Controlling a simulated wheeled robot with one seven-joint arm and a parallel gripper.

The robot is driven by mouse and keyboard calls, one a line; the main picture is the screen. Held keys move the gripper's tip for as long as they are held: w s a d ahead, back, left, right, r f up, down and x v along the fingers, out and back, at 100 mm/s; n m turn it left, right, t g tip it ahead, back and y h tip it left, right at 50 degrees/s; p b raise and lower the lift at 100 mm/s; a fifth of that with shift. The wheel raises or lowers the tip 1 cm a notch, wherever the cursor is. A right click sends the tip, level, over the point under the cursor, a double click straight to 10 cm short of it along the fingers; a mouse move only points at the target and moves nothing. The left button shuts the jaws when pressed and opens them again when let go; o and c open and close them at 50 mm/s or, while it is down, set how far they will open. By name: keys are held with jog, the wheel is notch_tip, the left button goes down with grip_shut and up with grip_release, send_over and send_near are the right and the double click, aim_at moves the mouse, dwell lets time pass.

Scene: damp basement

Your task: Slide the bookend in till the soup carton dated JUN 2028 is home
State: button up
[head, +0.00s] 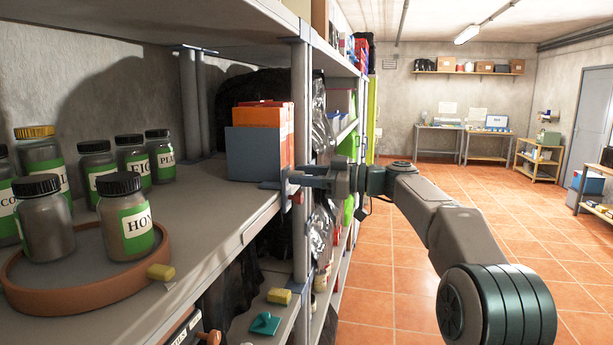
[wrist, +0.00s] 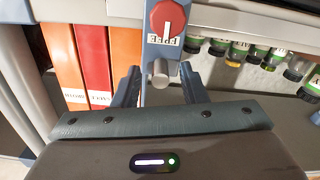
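The bookend (head: 253,154) is a blue-grey plate standing on the shelf against the cartons. In the wrist view its upright part (wrist: 153,12) carries a red dial (wrist: 168,15) with a white pointer and the word FREE, and a round metal peg (wrist: 160,74) below it. Orange and red soup cartons (head: 262,114) stand behind it; in the wrist view an orange, a red (wrist: 89,50) and another orange one stand side by side. Their small labels are not readable to me. My gripper (head: 295,181) is at the shelf's front edge, its fingers (wrist: 161,84) apart on either side of the peg.
Left on the shelf, labelled jars (head: 136,222) stand on and around a round terracotta tray (head: 90,299). A shelf post (head: 301,100) rises close to my gripper. The tiled floor at right is open.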

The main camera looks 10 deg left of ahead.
jog(key=shift+d, duration=0.1)
jog(key=d+b, duration=0.3)
jog(key=d, duration=1)
jog(key=shift+s+d+b, duration=0.2)
jog(key=shift+d+b, duration=0.1)
jog(key=shift+d, duration=0.05)
jog(key=s+d+f+m+t+h, duration=0.2)
jog(key=s+f+m+h, duration=0.7)
jog(key=s+f+m, duration=0.4)
jog(key=s+d+f+m+h, duration=0.3)
jog(key=s+d+f+h, duration=0.1)
jog(key=s+d+f, duration=0.4)
jog(key=s+d+f+m+h, duration=0.4)
jog(key=s+d+f, duration=0.3)
jog(key=s+f, duration=0.5)
jog(key=shift+s+d+h, duration=0.35)
jog(key=shift+s+h, duration=0.15)
jog(key=shift+s, duration=0.6)
